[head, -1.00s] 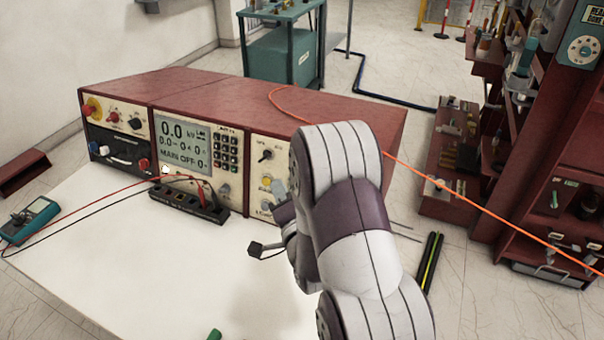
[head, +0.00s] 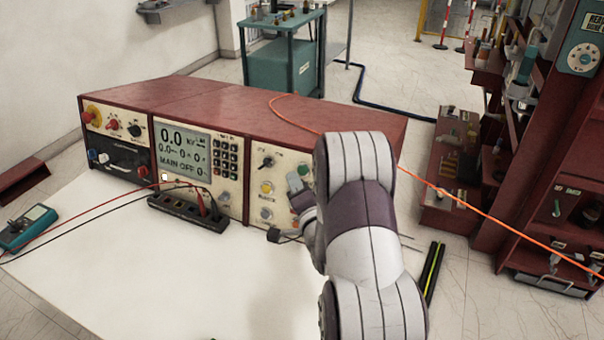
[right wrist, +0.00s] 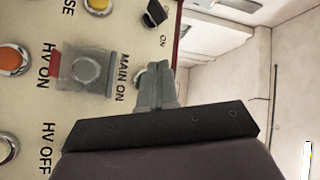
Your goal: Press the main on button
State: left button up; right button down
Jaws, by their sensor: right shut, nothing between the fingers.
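The test console (head: 190,90) stands on the white table, its display (head: 183,150) reading "MAIN OFF". A green button (head: 306,168) shows at the right end of its front panel, just above my right gripper (head: 295,186). In the right wrist view the "MAIN ON" label (right wrist: 122,77) is clear. My right gripper (right wrist: 153,82) is shut and empty, its tips over a round button (right wrist: 141,77) beside that label and mostly hiding it. I cannot tell whether the tips touch it. My left gripper is not in view.
In the wrist view a clear-covered button (right wrist: 85,70) and an orange button (right wrist: 13,60) lie left of the tips. A black terminal strip (head: 188,211) with leads and a teal multimeter (head: 28,226) sit on the table. An orange cable (head: 440,190) runs to the right.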

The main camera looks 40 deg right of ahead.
jog(key=shift+w+d+f, duration=0.15)
jog(key=shift+w+d, duration=0.1)
jog(key=shift+d, duration=0.3)
dwell(1.7)
jog(key=shift+w+d, duration=0.2)
jog(key=shift+d, duration=0.15)
jog(key=shift+w+d+f+b, duration=0.15)
jog(key=shift+w+d+b, duration=0.05)
jog(key=shift+d+b, duration=0.2)
dwell(0.6)
dwell(0.3)
jog(key=shift+s+a+r, duration=0.2)
jog(key=shift+s+a, duration=0.2)
jog(key=shift+a, duration=0.35)
jog(key=shift+a, duration=0.1)
jog(key=shift+s+a+r+p, duration=0.25)
jog(key=shift+s+a, duration=0.15)
jog(key=shift+a, duration=0.3)
jog(key=shift+s+a+r+p, duration=0.1)
jog(key=shift+s+a+p, duration=0.2)
jog(key=shift+a, duration=0.4)
jog(key=shift+s+a+r+p, duration=0.2)
jog(key=shift+s+a, duration=0.25)
jog(key=shift+a, duration=0.25)
